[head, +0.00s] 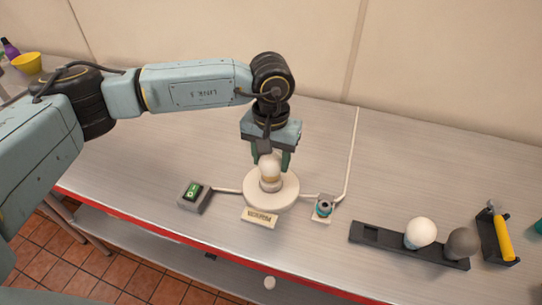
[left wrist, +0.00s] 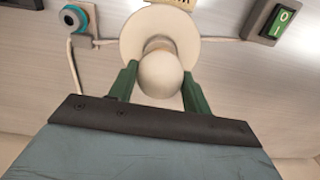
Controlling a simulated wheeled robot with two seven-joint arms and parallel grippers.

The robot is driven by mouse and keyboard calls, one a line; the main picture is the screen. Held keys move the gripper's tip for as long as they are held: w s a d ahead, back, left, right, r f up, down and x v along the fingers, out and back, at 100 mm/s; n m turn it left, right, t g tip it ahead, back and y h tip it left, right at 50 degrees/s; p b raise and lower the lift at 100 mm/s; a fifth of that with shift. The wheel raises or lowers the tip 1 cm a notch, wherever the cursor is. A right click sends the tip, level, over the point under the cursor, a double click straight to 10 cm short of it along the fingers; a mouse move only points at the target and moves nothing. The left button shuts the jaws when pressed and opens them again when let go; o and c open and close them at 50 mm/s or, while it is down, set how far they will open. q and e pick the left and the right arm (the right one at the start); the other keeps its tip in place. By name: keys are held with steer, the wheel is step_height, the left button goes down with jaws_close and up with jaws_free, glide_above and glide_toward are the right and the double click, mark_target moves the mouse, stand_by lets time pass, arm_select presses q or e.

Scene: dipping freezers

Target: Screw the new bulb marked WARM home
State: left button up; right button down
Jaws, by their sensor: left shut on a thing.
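A cream-white bulb (head: 268,171) stands upright at the round white lamp base (head: 287,196) on the bench. My left gripper (head: 271,159) points down over it and is shut on it, with one green finger on each side. In the left wrist view the bulb (left wrist: 160,74) sits between the fingers, in line with the lamp base (left wrist: 132,42) behind it. The bulb's lower end and its contact with the socket are mostly hidden. No WARM mark can be read on it. A label plate (head: 260,217) in front of the base is too small to read. My right gripper is not in view.
A switch box (head: 195,197) with a green rocker is left of the base, and a teal-ringed part (head: 323,207) is right. A dark rack (head: 375,237) holds a white bulb (head: 420,232) and a grey bulb (head: 462,243). A yellow-handled tool (head: 502,237) lies beyond.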

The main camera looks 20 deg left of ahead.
arm_select(q)
steer(key=m, duration=0.3)
steer(key=o, duration=1.2)
steer(key=shift+c, duration=1.3)
